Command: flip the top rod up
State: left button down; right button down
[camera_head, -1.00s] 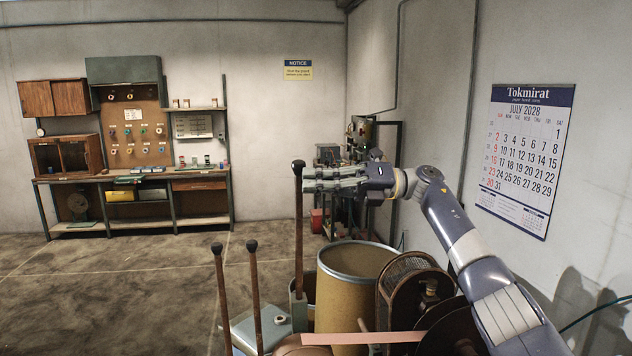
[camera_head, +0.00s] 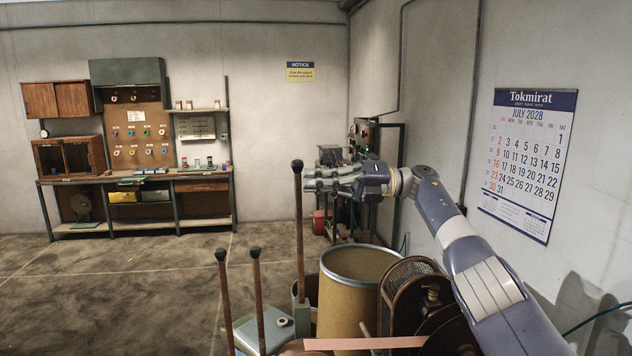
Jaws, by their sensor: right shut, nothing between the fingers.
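Several brown rods with black knobs stand upright at the lower middle of the head view. The tallest rod (camera_head: 299,228) stands upright, its black knob level with my right gripper. Two shorter rods, a left one (camera_head: 226,300) and a middle one (camera_head: 258,300), stand to its left. My right gripper (camera_head: 310,181) is shut and empty, with its fingertips at the right side of the tall rod's upper part. I cannot tell whether they touch it. My left gripper is not in view.
A tan drum (camera_head: 346,310) stands right of the tall rod. A dark wound spool (camera_head: 408,295) and a pink tape strip (camera_head: 365,343) are at the lower right. A workbench (camera_head: 140,182) stands at the far back left. The floor (camera_head: 120,290) at left is clear.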

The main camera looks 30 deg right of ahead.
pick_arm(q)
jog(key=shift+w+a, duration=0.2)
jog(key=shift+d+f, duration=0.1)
pick_arm(e)
jog(key=shift+s+f, duration=0.1)
